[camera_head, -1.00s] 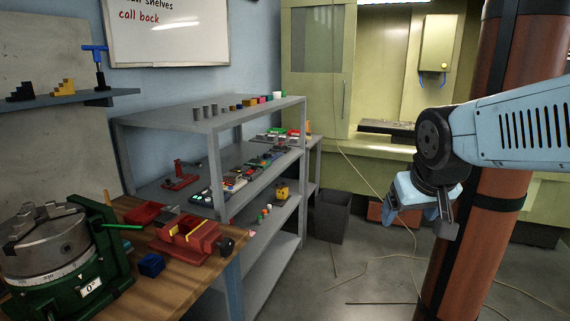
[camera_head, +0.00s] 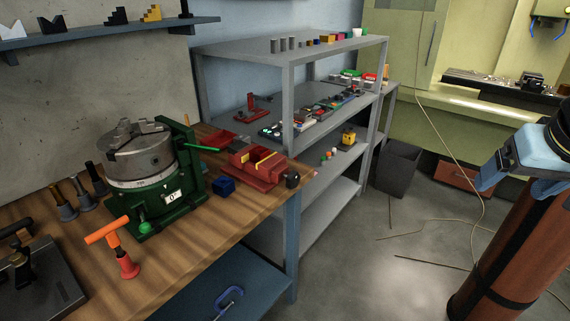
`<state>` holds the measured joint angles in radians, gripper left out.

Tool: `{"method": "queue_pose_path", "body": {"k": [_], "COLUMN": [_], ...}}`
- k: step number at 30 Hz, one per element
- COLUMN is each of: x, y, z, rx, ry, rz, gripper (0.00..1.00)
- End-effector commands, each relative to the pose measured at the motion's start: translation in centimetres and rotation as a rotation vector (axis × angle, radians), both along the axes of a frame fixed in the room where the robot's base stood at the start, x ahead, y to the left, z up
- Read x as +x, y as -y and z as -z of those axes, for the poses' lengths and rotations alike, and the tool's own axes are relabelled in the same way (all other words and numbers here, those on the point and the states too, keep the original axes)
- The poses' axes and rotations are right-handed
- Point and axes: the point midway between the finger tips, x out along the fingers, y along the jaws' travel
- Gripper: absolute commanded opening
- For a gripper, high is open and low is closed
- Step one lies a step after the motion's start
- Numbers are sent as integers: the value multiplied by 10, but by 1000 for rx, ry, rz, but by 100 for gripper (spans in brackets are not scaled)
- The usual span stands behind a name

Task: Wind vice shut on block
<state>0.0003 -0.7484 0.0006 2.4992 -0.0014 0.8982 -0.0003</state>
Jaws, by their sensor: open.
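A red vice (camera_head: 262,177) sits on the right end of the wooden workbench. A yellow strip (camera_head: 264,161) shows between or along its jaws; at this size I cannot tell whether it is a block or part of the vice. A dark round knob (camera_head: 292,180) is at the vice's right front end. A small dark blue block (camera_head: 224,187) rests on the bench just left of the vice, outside its jaws. My gripper (camera_head: 516,184) is at the right edge, open, over the floor and far from the vice.
A green rotary table with a grey chuck (camera_head: 140,155) stands left of the vice. An orange-handled tool (camera_head: 120,248) stands in front of it. Grey shelves (camera_head: 250,52) with small items are behind. A dark bin (camera_head: 397,168) stands on the floor, with loose cables nearby.

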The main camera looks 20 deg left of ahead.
Motion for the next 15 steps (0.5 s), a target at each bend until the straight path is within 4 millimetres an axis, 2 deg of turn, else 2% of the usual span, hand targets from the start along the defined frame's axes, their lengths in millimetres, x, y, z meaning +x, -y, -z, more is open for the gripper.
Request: {"method": "queue_pose_path", "body": {"k": [5,15], "x": [24,121], "y": [2,-4], "z": [7,43], "rx": [-50,-230], "ry": [18,119], "rz": [-22,-183], "gripper": [82,82]}}
